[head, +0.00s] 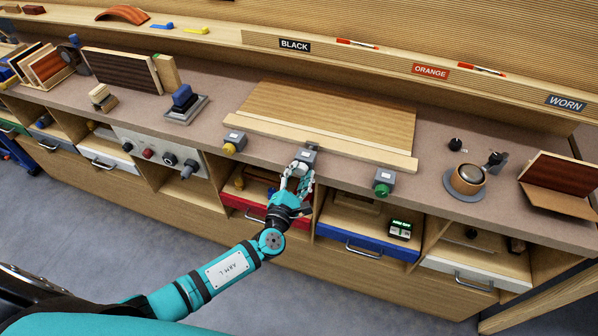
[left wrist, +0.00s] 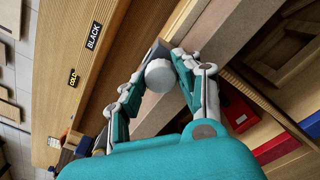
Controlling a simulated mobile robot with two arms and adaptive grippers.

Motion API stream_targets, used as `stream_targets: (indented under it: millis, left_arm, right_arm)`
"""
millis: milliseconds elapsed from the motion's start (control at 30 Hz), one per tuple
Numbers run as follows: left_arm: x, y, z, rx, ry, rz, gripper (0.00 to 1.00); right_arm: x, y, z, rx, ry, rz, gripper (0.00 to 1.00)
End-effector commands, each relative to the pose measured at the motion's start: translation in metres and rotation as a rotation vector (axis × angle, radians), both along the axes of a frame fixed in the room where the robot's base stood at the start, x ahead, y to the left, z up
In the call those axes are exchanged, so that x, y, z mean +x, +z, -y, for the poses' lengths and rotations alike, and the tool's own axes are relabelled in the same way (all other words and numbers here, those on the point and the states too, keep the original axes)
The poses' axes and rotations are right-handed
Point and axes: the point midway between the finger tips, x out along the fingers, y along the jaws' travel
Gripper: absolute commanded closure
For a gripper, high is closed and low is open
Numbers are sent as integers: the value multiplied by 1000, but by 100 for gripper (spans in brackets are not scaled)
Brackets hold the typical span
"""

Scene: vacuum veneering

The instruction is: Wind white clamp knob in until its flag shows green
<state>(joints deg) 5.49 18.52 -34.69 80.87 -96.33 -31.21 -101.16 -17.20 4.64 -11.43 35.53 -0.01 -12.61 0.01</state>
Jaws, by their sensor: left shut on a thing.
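The white clamp knob (left wrist: 160,75) sits between the fingers of my left gripper (left wrist: 158,68) in the left wrist view. In the head view my left gripper (head: 299,175) reaches up to the middle grey clamp (head: 306,155) at the bench's front edge and is shut on the knob, which its fingers mostly hide there. I cannot make out the colour of this clamp's flag. The clamp stands at the wooden bar (head: 345,148) along the front of a veneered board (head: 330,115). My right gripper is not in view.
A clamp with a yellow knob (head: 229,149) stands to the left, and one with a green knob (head: 381,189) to the right. A red drawer (head: 240,203) and a blue drawer (head: 345,240) lie below. A round pot (head: 467,179) stands farther right.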

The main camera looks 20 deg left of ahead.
Motion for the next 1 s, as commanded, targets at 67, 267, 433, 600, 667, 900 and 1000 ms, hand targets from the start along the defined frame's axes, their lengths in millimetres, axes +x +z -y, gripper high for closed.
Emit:
stream_targets:
  millis: [67,267,433,600,667,900,1000]
  left_arm:
    - [-1,-2,1,17,-2,-5,99]
    - [-1,-3,1,36,-3,-4,99]
    - [-1,-3,1,36,-3,-4,99]
    - [-1,-3,1,35,-3,-5,65]
    - [-1,-3,1,35,-2,-4,57]
    - [-1,-1,0,34,-1,-1,43]
    - [-1,-1,0,34,-1,-1,43]
  right_arm:
    - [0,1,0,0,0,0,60]
    - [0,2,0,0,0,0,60]
    - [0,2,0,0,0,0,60]
    - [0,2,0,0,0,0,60]
    - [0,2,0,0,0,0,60]
    - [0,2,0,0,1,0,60]
    - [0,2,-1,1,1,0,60]
